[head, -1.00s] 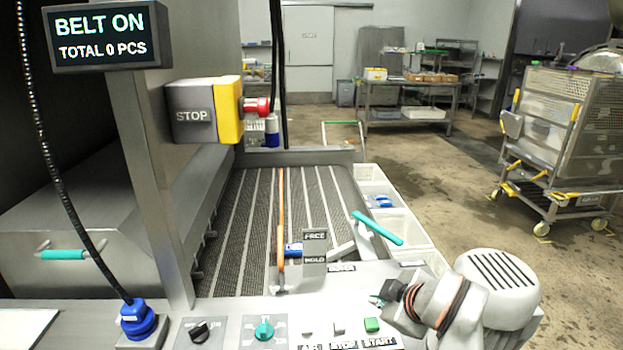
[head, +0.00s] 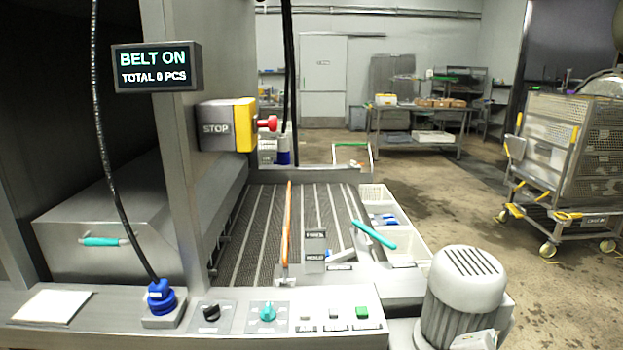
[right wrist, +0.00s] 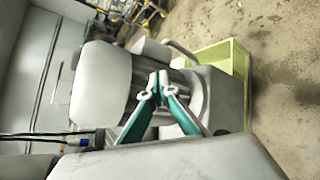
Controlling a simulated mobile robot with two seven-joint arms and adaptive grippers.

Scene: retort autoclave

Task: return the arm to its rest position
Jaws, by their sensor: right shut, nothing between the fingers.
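My right gripper (right wrist: 159,86) shows in the right wrist view. Its two teal fingers meet at the tips, with nothing between them. Beyond it are pale grey machine parts, and the gripper appears clear of them, though the gap is hard to judge. In the head view the right gripper is out of sight. A pale piece at the bottom edge, in front of the grey motor (head: 465,280), may be part of my right arm. My left gripper is in neither current view.
The control panel has a black knob (head: 211,313), a teal knob (head: 267,312) and a green button (head: 361,312). Behind it lies the belt (head: 262,235). A STOP box (head: 227,126) and a BELT ON display (head: 157,67) hang above. A basket cart (head: 575,150) stands right; the floor before it is clear.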

